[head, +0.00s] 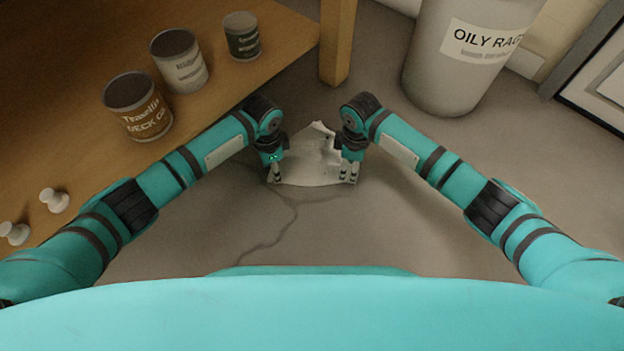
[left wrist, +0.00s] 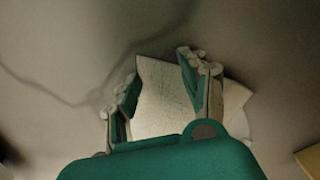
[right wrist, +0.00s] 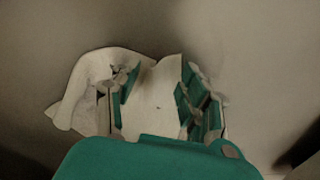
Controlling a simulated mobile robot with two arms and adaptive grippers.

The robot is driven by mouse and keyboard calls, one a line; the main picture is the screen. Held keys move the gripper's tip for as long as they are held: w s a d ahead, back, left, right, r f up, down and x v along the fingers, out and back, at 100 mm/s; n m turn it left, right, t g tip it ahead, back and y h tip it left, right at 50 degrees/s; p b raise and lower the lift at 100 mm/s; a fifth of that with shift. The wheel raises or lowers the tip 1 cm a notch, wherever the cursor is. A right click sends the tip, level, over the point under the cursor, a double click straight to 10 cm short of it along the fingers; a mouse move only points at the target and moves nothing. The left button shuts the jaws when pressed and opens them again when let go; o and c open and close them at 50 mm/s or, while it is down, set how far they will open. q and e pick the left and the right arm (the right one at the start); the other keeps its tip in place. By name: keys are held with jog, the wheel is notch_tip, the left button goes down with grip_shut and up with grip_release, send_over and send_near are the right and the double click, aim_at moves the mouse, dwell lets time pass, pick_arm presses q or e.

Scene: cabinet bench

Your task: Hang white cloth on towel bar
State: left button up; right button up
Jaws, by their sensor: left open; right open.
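The white cloth (head: 309,160) lies crumpled on the grey floor between my two grippers in the head view. My left gripper (head: 276,176) is at its left edge, and my right gripper (head: 348,174) is at its right edge. In the left wrist view the cloth (left wrist: 163,97) shows between the spread fingers of my left gripper (left wrist: 155,90). In the right wrist view the cloth (right wrist: 153,102) shows between and beside the spread fingers of my right gripper (right wrist: 157,90). I cannot tell whether the fingers touch the cloth. No towel bar is visible.
A wooden bench (head: 85,60) at the left holds several cans, including one brown-labelled can (head: 138,108), and white knobs (head: 54,200). Its leg (head: 337,40) stands behind the cloth. A grey OILY RAGS bin (head: 440,75) stands at the back right. Floor in front is clear.

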pick_arm(q)
jog(key=shift+f, duration=0.1)
grip_shut()
pick_arm(e)
jog(key=shift+f, duration=0.1)
grip_shut()
pick_arm(q)
jog(key=shift+s, duration=0.1)
dwell(0.4)
